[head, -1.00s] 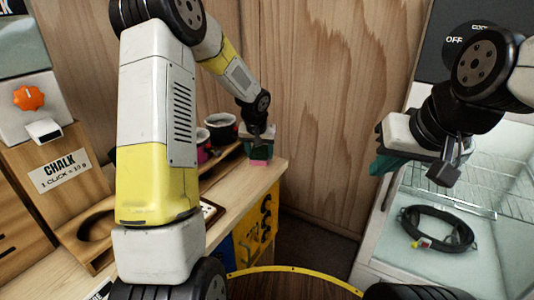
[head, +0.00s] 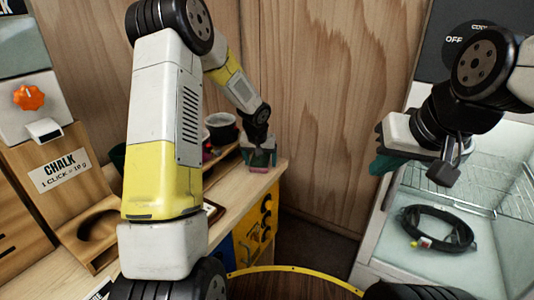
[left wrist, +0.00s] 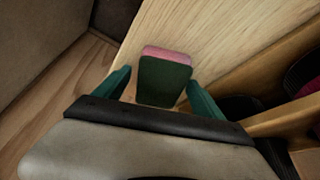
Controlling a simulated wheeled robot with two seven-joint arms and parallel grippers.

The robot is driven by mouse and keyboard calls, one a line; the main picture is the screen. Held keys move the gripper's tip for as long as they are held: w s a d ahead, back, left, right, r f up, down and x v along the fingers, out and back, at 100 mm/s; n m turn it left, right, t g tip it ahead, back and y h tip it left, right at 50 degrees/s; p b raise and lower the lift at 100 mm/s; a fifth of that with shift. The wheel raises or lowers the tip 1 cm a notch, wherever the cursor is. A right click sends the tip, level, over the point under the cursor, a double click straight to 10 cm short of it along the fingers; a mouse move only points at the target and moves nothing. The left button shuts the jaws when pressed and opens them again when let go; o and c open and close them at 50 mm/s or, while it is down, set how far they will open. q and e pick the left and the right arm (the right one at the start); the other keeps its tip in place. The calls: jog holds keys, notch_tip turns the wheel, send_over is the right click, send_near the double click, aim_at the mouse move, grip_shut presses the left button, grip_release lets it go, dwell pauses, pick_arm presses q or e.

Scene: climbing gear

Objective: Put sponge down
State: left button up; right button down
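The sponge (left wrist: 165,78), pink with a dark green face, rests on the wooden counter (head: 215,190) near its far right end. It also shows between the fingers in the head view (head: 259,168). My left gripper (head: 261,157) is open around the sponge, with a teal finger on either side in the left wrist view (left wrist: 160,80). A gap shows on the left side of the sponge, and a narrower one on the right. My right gripper (head: 384,162) hangs in front of the glass case at the right, its fingers seen edge-on.
A dark cup with white contents (head: 221,127) stands on a wooden rack left of the gripper. A chalk dispenser (head: 65,170) stands at the left. The counter's edge is close beside the sponge.

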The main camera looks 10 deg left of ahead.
pick_arm(q)
jog(key=shift+s+r, duration=0.1)
jog(key=shift+r, duration=0.4)
jog(key=s+a+r, duration=0.1)
jog(key=s+r, duration=1.6)
jog(key=r, duration=0.3)
jog(key=s+d+r+t+h, duration=0.1)
jog(key=s+r+h, duration=0.1)
jog(key=s, duration=1.4)
jog(key=shift+s+r+m+t, duration=0.3)
jog(key=shift+s+r+t, duration=0.05)
jog(key=shift+r+t, duration=0.1)
